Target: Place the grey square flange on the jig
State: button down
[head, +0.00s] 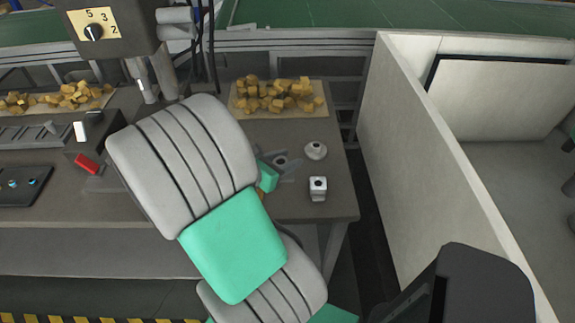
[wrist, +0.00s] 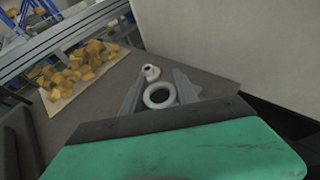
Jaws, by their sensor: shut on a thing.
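My gripper (head: 282,164) reaches over the right end of the bench, its fingers on either side of a grey ring-shaped part (head: 281,160). In the wrist view the part (wrist: 159,96) shows a round rim and dark hole between the fingertips (wrist: 160,94); I cannot tell whether it has a square base. A pale square block with a dark hole on top (head: 318,188), square-flange-like, stands apart to the right, near the bench's front edge. A round grey flanged part (head: 316,150) stands behind it, also in the wrist view (wrist: 151,72). I cannot tell which thing is the jig.
A mat of yellow-brown chunks (head: 280,97) lies at the back of the bench, and more chunks (head: 60,96) lie at the left. A tall pale wall (head: 430,150) rises right of the bench (head: 340,205). A control box (head: 105,25) hangs at the upper left.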

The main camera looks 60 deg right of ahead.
jog(key=d+f, duration=0.3)
jog(key=d, duration=0.1)
jog(key=w+d+f, duration=0.1)
jog(key=d+f, duration=0.2)
jog(key=d, duration=0.2)
jog(key=d+f, duration=0.3)
jog(key=d, duration=0.1)
jog(key=shift+w+d+f+b, duration=0.2)
jog(key=shift+w+f+b, duration=0.05)
jog(key=shift+f+b, duration=0.1)
notch_tip(320, 180, down, 3)
jog(key=shift+w+d+f, duration=0.1)
jog(key=shift+f, duration=0.05)
jog(key=c, duration=0.9)
grip_release()
jog(key=shift+c, duration=0.2)
